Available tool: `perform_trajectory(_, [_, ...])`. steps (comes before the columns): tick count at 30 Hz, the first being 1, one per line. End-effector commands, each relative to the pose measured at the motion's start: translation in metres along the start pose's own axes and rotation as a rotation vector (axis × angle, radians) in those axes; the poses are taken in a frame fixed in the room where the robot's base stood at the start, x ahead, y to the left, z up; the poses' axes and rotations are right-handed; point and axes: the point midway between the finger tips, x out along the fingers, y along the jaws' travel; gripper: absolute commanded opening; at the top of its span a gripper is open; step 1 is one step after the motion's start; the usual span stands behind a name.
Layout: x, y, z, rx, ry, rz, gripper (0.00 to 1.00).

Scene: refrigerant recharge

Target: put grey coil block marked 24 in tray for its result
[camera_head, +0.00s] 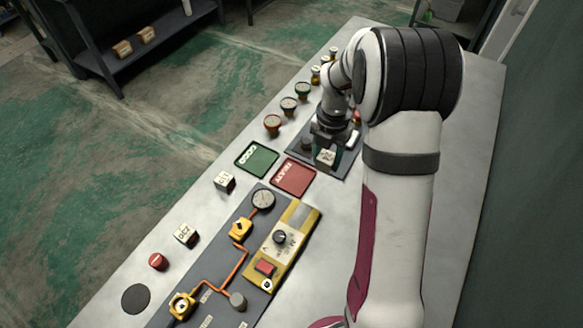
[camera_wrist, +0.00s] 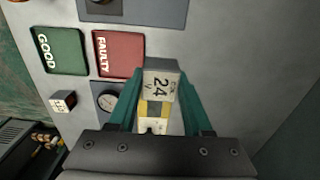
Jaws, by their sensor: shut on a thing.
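The grey coil block marked 24 (camera_wrist: 161,84) is between the two teal fingers of my gripper (camera_wrist: 160,92), which is shut on it. Its white label faces the wrist camera. In the head view the block (camera_head: 326,157) shows under my gripper (camera_head: 328,148), beyond the trays and over or near a dark panel. The green tray marked GOOD (camera_wrist: 60,50) and the red tray marked FAULTY (camera_wrist: 120,53) lie side by side. In the head view the GOOD tray (camera_head: 257,160) and the FAULTY tray (camera_head: 293,177) look empty. The block's underside is hidden.
A yellow control panel (camera_head: 283,240) with a dial and red switch, a round gauge (camera_head: 263,199) and orange pipework lie nearer. Two labelled pale blocks (camera_head: 225,181) (camera_head: 186,234) and a red button (camera_head: 158,261) stand along the left edge. Several round-topped items (camera_head: 272,125) line the far left edge.

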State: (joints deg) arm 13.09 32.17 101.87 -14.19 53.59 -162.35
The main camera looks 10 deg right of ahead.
Motion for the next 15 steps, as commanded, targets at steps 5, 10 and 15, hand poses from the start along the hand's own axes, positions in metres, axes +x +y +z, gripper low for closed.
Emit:
perform_trajectory(5, [0.033, 0.054, -0.011, -0.005, 0.002, -0.001, 0.00])
perform_trajectory(10, [0.049, 0.078, -0.016, -0.001, 0.001, 0.000, 0.00])
perform_trajectory(15, [0.082, 0.080, -0.017, 0.000, 0.002, -0.002, 0.00])
